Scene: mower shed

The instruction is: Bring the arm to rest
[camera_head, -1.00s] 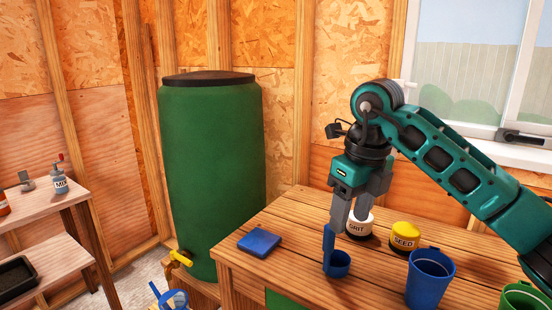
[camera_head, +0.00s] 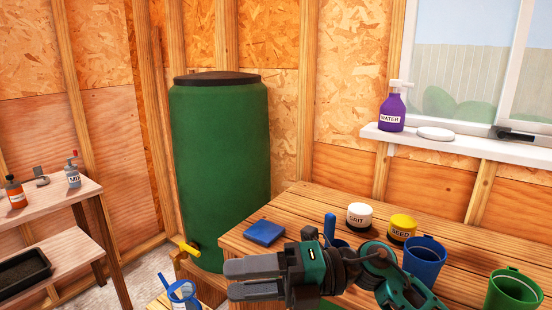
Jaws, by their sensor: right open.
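My right arm is folded low in front of the wooden bench (camera_head: 305,200). My right gripper (camera_head: 232,280) points left, its two grey fingers stacked one above the other with nothing seen between them. It is open, in front of the bench's near left corner in the picture. The teal wrist and arm links cover part of the bench top and hide most of a small blue cup with an upright blue part (camera_head: 330,226). My left gripper is not in view.
A blue box (camera_head: 264,232), a GRIT jar (camera_head: 359,216), a SEED jar (camera_head: 402,228), a blue bucket (camera_head: 424,260) and a green bucket (camera_head: 513,291) stand on the bench. A green barrel (camera_head: 220,160) stands behind left. A purple WATER bottle (camera_head: 392,110) is on the sill.

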